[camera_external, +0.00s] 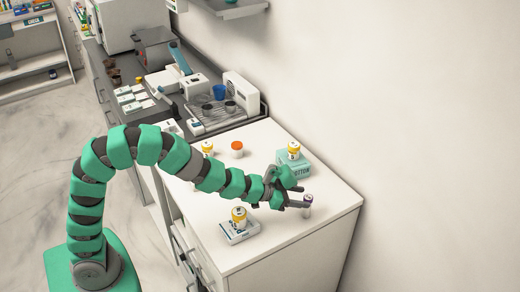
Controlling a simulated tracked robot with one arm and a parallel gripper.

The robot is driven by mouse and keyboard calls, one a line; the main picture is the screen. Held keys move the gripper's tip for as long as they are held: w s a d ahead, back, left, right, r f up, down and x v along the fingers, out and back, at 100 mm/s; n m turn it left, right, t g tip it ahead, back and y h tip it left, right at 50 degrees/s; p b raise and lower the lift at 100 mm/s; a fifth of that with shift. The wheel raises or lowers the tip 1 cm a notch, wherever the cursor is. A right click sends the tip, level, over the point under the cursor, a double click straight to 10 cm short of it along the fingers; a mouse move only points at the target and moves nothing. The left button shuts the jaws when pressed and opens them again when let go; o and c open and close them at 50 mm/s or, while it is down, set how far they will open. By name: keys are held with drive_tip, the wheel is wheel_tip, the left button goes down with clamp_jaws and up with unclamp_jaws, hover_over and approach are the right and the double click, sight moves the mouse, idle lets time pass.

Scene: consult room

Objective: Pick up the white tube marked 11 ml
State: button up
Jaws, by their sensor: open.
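A small whitish tube with a purple cap (307,208) stands upright on the white cabinet top (318,229), towards its right side. Any marking on it is too small to read. My gripper (301,197) is open, its fingers reaching right to the tube's upper part. I cannot tell whether the tube is between the fingers or just beyond them, or whether they touch it.
Another yellow-topped bottle (293,147) stands on a teal cotton box (299,171) behind my gripper. An orange-capped jar (237,150) and a yellow-topped bottle (207,146) stand further back.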

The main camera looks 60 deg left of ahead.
sight(308, 197)
drive_tip(key=shift+x, duration=1.85)
drive_tip(key=shift+s, duration=0.1)
drive_tip(key=c, duration=1)
drive_tip(key=shift+r, duration=0.1)
